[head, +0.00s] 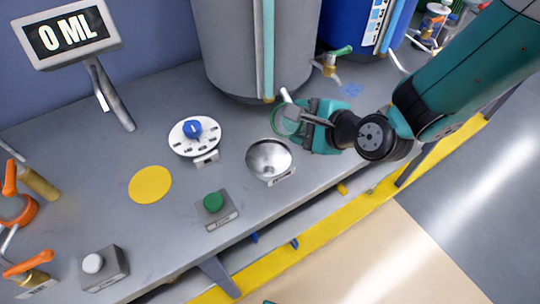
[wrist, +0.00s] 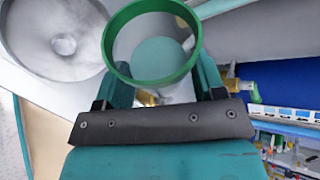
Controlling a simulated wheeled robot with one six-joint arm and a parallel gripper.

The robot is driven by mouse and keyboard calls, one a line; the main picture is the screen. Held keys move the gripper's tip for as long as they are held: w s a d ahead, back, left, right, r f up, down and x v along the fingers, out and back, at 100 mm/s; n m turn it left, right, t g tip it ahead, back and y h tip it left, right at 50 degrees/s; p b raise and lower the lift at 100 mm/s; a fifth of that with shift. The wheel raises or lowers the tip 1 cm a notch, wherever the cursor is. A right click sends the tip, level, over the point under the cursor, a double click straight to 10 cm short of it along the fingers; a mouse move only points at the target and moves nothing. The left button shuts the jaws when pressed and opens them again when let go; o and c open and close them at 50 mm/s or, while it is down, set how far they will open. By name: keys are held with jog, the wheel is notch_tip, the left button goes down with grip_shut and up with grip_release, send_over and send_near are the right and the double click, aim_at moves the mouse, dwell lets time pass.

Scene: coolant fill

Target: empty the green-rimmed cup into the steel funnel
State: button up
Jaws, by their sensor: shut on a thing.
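The green-rimmed cup (head: 286,119) is held in my gripper (head: 300,121) above the bench, just behind and right of the steel funnel. In the wrist view the cup (wrist: 110,52) shows its open green rim, with a pale teal round area inside; I cannot tell whether that is liquid or the cup's bottom. My gripper's jaws (wrist: 153,92) are on either side of the cup. The steel funnel (head: 269,159) is set in the bench, its bowl open.
A display (head: 66,36) reads 0 ML. A grey tank (head: 225,50) and a blue tank (head: 345,25) with a brass tap (head: 328,66) stand behind. A dial (head: 194,137), a green button (head: 213,202) and a yellow disc (head: 150,184) lie left of the funnel.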

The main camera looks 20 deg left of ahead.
jog(key=shift+f+n, duration=0.15)
jog(key=shift+n, duration=0.15)
jog(key=shift+s+r+n+t+p, duration=0.15)
jog(key=shift+r+n+t+p, duration=0.25)
jog(key=shift+t, duration=0.3)
dwell(0.9)
jog(key=shift+s+a+f+n+t+h+b, duration=0.2)
jog(key=shift+f+n+t+h+b, duration=0.2)
jog(key=shift+n+t, duration=0.15)
dwell(1.0)
jog(key=shift+s+r+n, duration=0.15)
jog(key=shift+s+n, duration=0.1)
jog(key=shift+s+a+r+n+t+b, duration=0.15)
jog(key=shift+s+a+n+t+b, duration=0.25)
jog(key=shift+b, duration=1.3)
jog(key=shift+s+r+n+t+b, duration=0.15)
jog(key=shift+r+n+t+b, duration=0.3)
jog(key=shift+b, duration=1.95)
jog(key=shift+s+f+b, duration=0.1)
jog(key=shift+f+b, duration=0.1)
jog(key=shift+b, duration=0.35)
